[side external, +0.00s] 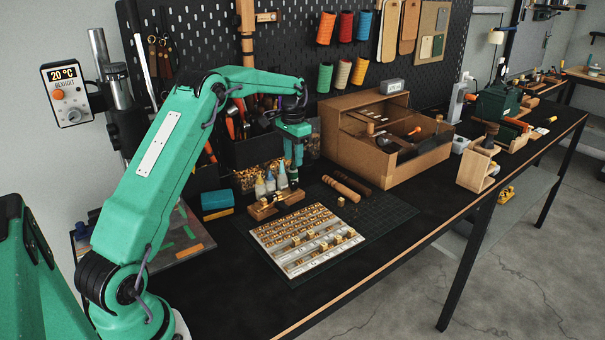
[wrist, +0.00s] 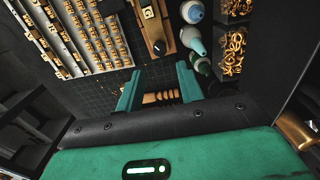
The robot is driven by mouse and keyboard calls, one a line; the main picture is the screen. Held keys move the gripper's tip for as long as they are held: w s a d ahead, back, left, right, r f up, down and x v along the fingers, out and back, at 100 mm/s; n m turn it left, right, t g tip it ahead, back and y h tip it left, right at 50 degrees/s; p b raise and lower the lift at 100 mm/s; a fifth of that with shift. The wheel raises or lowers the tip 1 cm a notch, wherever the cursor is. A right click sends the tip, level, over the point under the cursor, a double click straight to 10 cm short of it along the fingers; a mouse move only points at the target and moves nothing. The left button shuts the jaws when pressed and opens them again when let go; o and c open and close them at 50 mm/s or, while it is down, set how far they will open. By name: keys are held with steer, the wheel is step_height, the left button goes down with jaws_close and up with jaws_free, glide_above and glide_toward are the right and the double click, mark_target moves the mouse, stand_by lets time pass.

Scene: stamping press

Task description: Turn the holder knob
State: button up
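The holder (wrist: 149,22) is a wooden block with brass on it, at the top middle of the wrist view. Its dark round knob (wrist: 158,47) sits at the near end. In the side view the holder (side external: 264,209) lies beside the letter tray, and its knob is too small to make out. My gripper (wrist: 159,72) is open, its two green fingers apart and pointing toward the knob without touching it.
Glue bottles (wrist: 194,40) stand close beside the holder. A tray of brass letters (wrist: 95,35) lies on the other side. A ribbed wooden handle (wrist: 160,97) shows between my fingers, lower down.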

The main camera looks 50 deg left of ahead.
mark_target(294, 183)
steer(key=shift+f, duration=4.35)
steer(key=c, duration=0.6)
